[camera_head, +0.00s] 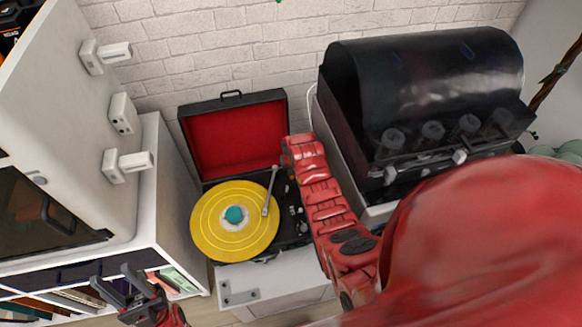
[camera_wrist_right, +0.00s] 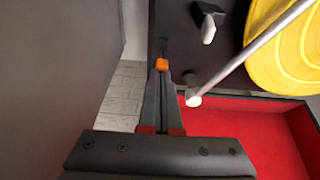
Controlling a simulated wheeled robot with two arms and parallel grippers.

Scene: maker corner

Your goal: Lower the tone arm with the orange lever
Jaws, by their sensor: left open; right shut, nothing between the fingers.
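The record player (camera_head: 292,234) is an open black case with a red-lined lid and a yellow record (camera_head: 207,222). Its silver tone arm (camera_head: 270,190) reaches over the record's right edge; I cannot tell whether its tip touches the record. In the right wrist view the tone arm (camera_wrist_right: 250,56) runs from a white pivot end up over the record. The orange lever (camera_wrist_right: 161,64) is right at the tips of my right gripper (camera_wrist_right: 160,72), which is shut and empty. Contact is unclear. My left gripper (camera_head: 127,279) is open and empty, low at the left, away from the player.
A large black domed machine (camera_head: 425,75) stands right of my right arm. A white cabinet with an open door (camera_head: 70,125) is at the left, with shelves below. The raised lid (camera_head: 235,140) stands behind the record, before a brick wall.

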